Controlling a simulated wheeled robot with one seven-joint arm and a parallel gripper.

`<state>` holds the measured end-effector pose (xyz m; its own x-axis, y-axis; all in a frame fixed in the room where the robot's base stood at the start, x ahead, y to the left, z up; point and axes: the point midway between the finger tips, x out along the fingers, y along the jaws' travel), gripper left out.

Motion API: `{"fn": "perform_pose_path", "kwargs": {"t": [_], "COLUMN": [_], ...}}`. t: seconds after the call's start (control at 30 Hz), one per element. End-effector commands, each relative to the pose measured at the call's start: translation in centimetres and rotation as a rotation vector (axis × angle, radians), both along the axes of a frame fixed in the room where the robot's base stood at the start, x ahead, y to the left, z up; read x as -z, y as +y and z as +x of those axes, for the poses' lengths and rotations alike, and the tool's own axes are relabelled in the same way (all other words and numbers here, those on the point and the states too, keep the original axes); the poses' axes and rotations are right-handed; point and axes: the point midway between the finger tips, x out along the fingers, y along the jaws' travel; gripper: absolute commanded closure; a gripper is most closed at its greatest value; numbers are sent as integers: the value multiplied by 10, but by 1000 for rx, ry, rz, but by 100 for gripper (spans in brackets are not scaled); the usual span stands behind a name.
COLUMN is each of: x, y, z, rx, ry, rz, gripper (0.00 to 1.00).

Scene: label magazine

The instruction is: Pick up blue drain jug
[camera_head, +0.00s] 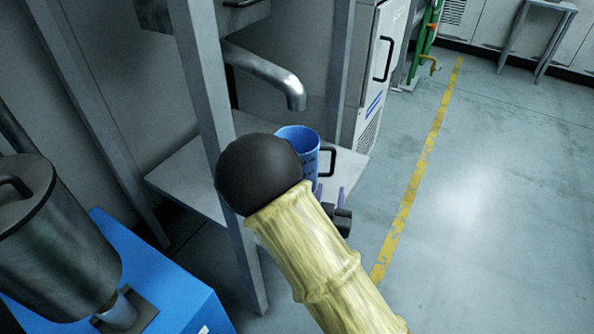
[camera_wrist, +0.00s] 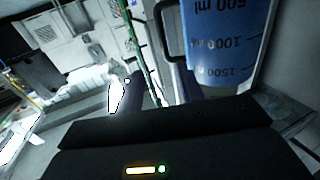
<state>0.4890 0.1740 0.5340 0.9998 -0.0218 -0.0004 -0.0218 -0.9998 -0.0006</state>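The blue drain jug (camera_head: 310,163) stands upright on a grey metal shelf beneath a bent spout, partly hidden by my arm in the head view. Its black handle (camera_head: 330,160) faces right. In the wrist view the jug (camera_wrist: 228,42) shows its volume marks at the upper right, with the handle (camera_wrist: 160,28) on its left side. My gripper (camera_head: 331,192) has two purple fingers with a gap between them, just below and near the handle. In the wrist view my gripper (camera_wrist: 163,84) looks open, close to the handle; I cannot tell whether it touches.
The metal spout (camera_head: 280,80) hangs above the jug. A grey upright post (camera_head: 208,90) stands left of it, and the shelf (camera_head: 180,178) extends around the jug. A blue machine with a dark cylinder (camera_head: 55,240) is at lower left. The floor right of the yellow line (camera_head: 420,165) is clear.

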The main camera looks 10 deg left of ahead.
Motion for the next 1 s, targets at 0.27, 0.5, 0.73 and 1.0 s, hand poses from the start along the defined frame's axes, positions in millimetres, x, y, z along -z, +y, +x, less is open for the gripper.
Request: {"fn": "perform_pose_path", "kwargs": {"t": [0.27, 0.5, 0.73, 1.0], "x": [2, 0, 1, 6], "y": [-1, -1, -1, 6], "z": [48, 58, 59, 89], "rx": [0, 0, -1, -1], "ry": [-3, 0, -1, -5], "rz": [2, -1, -1, 2], "gripper": [62, 62, 62, 62]}}
